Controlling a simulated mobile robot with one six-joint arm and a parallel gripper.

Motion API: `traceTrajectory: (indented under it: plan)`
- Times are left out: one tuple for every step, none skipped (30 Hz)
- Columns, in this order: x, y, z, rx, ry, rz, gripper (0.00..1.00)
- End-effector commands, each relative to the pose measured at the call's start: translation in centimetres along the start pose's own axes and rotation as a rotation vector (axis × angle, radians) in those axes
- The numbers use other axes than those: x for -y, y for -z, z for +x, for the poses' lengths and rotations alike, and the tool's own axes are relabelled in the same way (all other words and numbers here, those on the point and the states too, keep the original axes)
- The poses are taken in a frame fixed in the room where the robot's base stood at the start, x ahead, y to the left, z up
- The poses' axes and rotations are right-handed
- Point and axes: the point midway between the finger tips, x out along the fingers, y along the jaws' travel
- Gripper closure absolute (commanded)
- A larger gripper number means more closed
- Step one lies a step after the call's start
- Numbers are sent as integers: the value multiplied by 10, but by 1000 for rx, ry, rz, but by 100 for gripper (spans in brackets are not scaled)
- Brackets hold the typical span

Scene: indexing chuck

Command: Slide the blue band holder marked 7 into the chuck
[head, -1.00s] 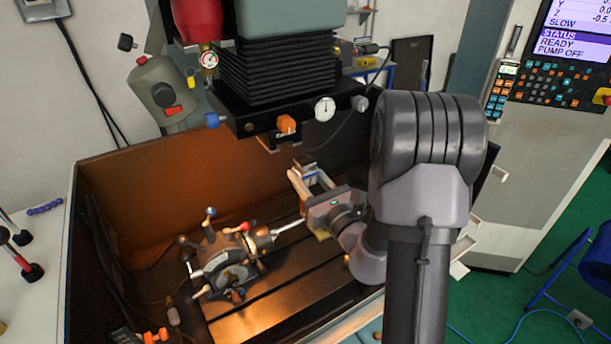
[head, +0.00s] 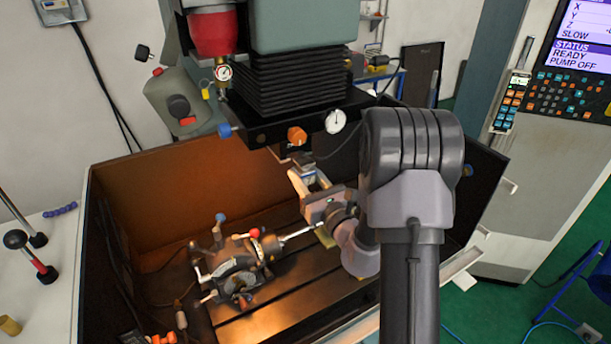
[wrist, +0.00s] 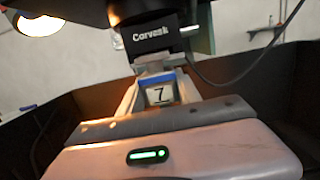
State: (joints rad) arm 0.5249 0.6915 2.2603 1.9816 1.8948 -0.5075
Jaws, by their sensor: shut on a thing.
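The holder marked 7 (wrist: 160,92), with a blue band along its top edge, sits between my gripper's fingers in the wrist view. My gripper (head: 306,178) is shut on it, raised above the machine bed and just below the black machine head (head: 262,130). The indexing chuck (head: 238,268) is on the bed, lower left of my gripper, with several coloured knobs. Its mouth cannot be made out. In the wrist view a dark block lettered "Corvask" (wrist: 160,37) is right above the holder.
A silver rod (head: 298,233) points right from the chuck assembly. Dark enclosure walls (head: 150,200) surround the slotted bed (head: 255,325). An orange knob (head: 297,137) and a dial (head: 335,121) are on the machine head. The front part of the bed is clear.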

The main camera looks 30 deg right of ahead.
Motion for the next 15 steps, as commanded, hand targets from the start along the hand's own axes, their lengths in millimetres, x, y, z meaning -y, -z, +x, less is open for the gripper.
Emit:
traceTrajectory:
  plan:
    - [0, -1, 2, 3, 0, 0, 100]
    - [0, -1, 2, 2, 0, 0, 100]
    - [0, -1, 4, 2, 0, 0, 100]
    - [0, -1, 5, 2, 1, 0, 100]
    - [0, -1, 6, 3, 1, 0, 100]
    - [0, -1, 7, 3, 1, -1, 100]
    - [0, -1, 8, 3, 0, -1, 100]
    - [0, -1, 8, 3, 0, -1, 100]
    - [0, -1, 9, 3, 1, -1, 100]
    - [0, -1, 9, 3, 1, -1, 100]
    - [0, -1, 9, 3, 1, -1, 100]
    - [0, -1, 9, 3, 1, -1, 100]
    - [0, -1, 9, 3, 1, -1, 100]
    - [0, -1, 9, 3, 1, -1, 100]
    - [0, 0, 9, 3, 1, -1, 100]
